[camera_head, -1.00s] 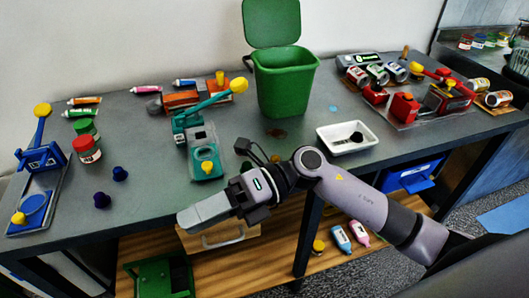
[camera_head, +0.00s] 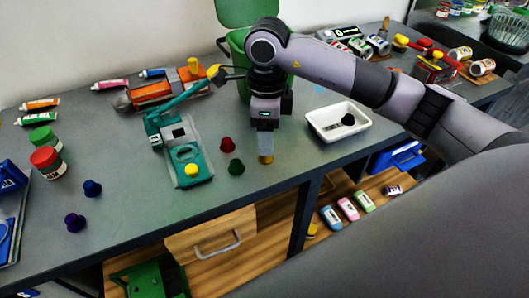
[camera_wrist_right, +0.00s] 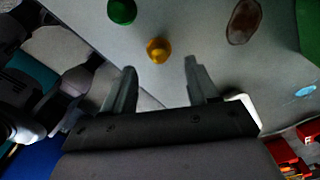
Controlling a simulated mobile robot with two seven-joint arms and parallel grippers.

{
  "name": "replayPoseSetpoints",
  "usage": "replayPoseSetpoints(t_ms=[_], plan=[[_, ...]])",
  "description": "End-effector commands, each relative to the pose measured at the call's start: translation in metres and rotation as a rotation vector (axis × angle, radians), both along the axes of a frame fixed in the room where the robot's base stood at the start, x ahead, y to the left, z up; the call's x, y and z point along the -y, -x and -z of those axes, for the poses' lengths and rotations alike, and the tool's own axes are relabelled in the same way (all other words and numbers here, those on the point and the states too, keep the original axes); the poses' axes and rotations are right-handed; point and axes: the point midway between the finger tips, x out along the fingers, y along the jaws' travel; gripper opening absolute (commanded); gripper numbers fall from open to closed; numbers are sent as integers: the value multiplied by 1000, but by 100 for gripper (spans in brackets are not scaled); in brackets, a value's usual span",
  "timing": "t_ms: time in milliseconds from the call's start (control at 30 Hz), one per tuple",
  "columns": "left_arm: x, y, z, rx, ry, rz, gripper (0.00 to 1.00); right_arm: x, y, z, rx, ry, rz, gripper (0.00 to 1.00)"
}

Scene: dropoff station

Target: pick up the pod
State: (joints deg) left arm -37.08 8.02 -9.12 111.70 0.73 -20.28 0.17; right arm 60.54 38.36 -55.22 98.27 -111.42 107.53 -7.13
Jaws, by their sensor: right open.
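Several small pods stand on the grey table. A yellow pod (camera_wrist_right: 158,49) lies just beyond and between the fingertips of my right gripper (camera_wrist_right: 160,78) in the right wrist view. That gripper is open and empty. In the head view my right gripper (camera_head: 265,146) points down over the table, and the yellow pod (camera_head: 266,159) shows at its tip, mostly hidden. A green pod (camera_head: 236,167) and a red pod (camera_head: 227,145) stand just left of it. The green pod also shows in the right wrist view (camera_wrist_right: 122,11). Two dark blue-purple pods (camera_head: 92,188) stand further left. My left gripper is out of view.
A teal machine (camera_head: 190,165) stands left of the gripper. A white tray (camera_head: 318,132) holding a black pod (camera_head: 348,119) is to the right. A green bin (camera_head: 240,50) stands behind my arm. The table's front edge is close to the gripper.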

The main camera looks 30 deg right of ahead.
Motion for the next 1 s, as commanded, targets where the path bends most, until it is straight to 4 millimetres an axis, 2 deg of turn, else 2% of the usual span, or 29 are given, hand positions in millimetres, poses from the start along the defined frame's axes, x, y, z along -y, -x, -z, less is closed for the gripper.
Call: replayPoseSetpoints(t_ms=[300, 600, 633, 700, 767, 1000], plan=[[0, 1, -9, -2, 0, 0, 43, 1, 2, 41, -3, -3, 0, 59], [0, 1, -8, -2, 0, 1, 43, 1, 2, 47, -1, -3, -1, 59], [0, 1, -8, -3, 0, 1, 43, 1, 2, 47, -1, -3, -1, 52], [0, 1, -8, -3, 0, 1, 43, 1, 2, 47, -1, -3, -1, 29], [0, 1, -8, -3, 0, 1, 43, 1, 2, 47, -1, -3, -1, 13], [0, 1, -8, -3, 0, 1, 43, 1, 2, 47, 0, -4, -1, 12]])
